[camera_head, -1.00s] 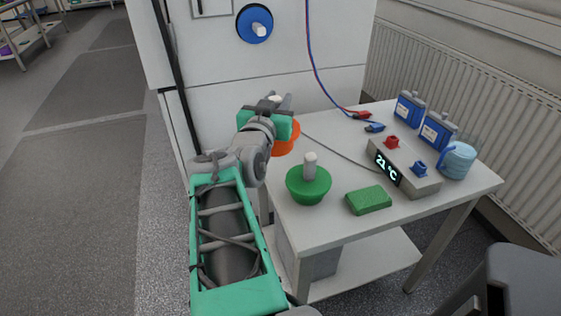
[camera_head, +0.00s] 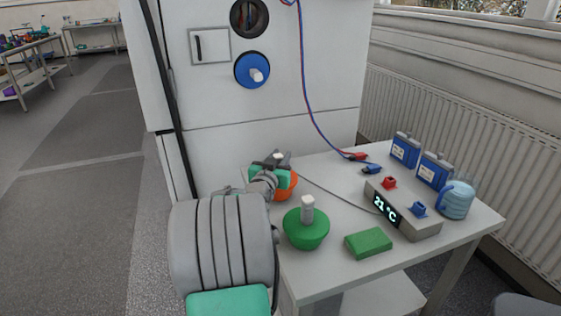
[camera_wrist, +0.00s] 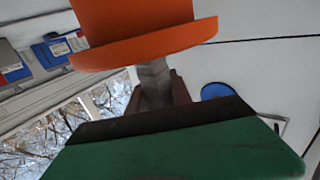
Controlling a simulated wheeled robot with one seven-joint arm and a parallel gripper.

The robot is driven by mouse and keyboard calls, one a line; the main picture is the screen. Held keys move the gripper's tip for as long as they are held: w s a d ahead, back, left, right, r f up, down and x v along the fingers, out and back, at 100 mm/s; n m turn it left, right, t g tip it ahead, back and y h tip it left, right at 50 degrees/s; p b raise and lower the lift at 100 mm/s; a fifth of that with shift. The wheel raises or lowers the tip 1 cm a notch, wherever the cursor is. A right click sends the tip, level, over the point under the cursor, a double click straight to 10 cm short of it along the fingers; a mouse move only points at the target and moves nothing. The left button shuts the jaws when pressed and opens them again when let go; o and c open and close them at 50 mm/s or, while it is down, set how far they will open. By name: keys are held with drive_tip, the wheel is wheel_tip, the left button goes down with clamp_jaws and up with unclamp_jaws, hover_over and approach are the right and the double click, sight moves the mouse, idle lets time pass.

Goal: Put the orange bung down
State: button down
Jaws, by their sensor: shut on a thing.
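The orange bung (camera_head: 287,190) is at the far left part of the white table (camera_head: 335,180), behind the green bung. My gripper (camera_head: 279,160) is shut on its pale handle and partly hides it. I cannot tell whether its underside touches the tabletop. In the wrist view the orange bung (camera_wrist: 140,35) fills the top, with its handle between the dark fingers (camera_wrist: 155,90).
The green bung (camera_head: 306,232) stands near the table's left front, with a green block (camera_head: 368,243) beside it. A temperature box (camera_head: 403,210), blue bottles (camera_head: 405,149) and a light-blue jug (camera_head: 456,200) are at right. The white cabinet (camera_head: 270,155) has an open round port (camera_head: 249,17) and a blue bung (camera_head: 252,70).

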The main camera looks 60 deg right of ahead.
drive_tip(key=shift+f, duration=0.55)
drive_tip(key=c, duration=1.2)
unclamp_jaws()
drive_tip(key=shift+o, duration=0.2)
